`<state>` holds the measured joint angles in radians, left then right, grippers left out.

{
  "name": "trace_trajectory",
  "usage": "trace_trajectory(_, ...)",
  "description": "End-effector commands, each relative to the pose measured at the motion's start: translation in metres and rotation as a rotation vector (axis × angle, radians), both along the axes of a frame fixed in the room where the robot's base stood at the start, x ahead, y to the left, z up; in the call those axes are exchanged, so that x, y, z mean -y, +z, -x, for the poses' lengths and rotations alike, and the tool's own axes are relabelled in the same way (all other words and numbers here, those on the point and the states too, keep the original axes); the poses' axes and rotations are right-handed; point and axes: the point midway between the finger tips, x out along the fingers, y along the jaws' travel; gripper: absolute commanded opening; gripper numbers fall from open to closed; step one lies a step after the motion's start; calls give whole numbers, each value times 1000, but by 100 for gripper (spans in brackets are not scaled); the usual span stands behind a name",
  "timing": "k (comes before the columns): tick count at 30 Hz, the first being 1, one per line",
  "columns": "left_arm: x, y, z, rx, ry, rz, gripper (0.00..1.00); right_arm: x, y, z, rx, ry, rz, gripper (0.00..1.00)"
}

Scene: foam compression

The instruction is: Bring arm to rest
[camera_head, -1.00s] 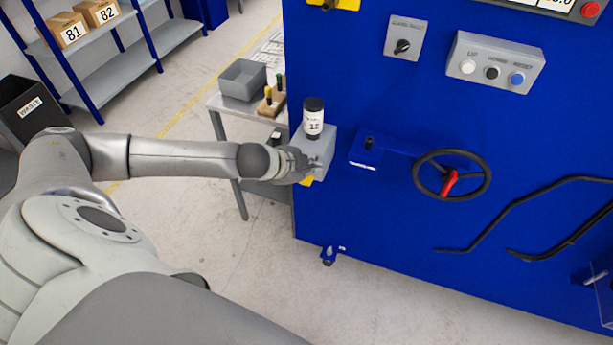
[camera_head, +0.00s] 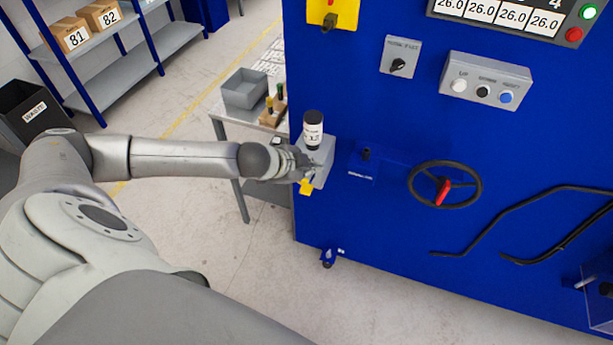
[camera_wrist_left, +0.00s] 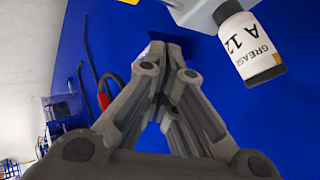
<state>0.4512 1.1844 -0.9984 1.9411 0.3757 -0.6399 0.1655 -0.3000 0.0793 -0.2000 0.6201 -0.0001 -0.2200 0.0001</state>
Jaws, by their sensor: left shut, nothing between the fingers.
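My left arm reaches in from the left in the head view. Its gripper (camera_head: 305,170) is in front of a grey holder on the blue machine (camera_head: 400,200), just below a black-capped bottle with a white label. In the left wrist view the fingers (camera_wrist_left: 165,70) are shut with nothing between them. The bottle (camera_wrist_left: 250,48), labelled "GREASE A 12", is to their right there, apart from the fingers. It stands upright on the grey holder (camera_head: 326,160) in the head view. My right gripper is not in view.
The machine carries a handwheel (camera_head: 445,185), a button box (camera_head: 487,82) and black bent bars (camera_head: 520,215). Behind the gripper is a small table with a grey bin (camera_head: 244,89). A shelf with boxes (camera_head: 70,35) and a waste bin (camera_head: 30,110) are at left. The floor below is clear.

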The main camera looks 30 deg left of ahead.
Motion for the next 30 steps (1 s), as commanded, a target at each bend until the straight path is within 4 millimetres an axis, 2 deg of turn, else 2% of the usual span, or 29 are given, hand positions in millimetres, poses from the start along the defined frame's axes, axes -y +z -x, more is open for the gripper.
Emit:
trace_trajectory(10,0,0,0,0,0,0,0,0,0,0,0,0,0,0)
trace_trajectory(13,11,-3,3,-6,-7,10,0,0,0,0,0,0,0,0)
trace_trajectory(14,18,-6,6,-12,-10,16,0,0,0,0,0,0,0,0)
trace_trajectory(17,58,-15,21,-35,-24,54,0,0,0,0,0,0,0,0)
trace_trajectory(21,125,-23,56,-83,-4,141,0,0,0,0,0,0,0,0)
trace_trajectory(24,153,-22,83,-128,59,201,0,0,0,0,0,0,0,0)
trace_trajectory(27,165,-20,111,-182,156,252,0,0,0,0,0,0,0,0)
trace_trajectory(30,161,-21,139,-244,271,286,0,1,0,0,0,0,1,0)
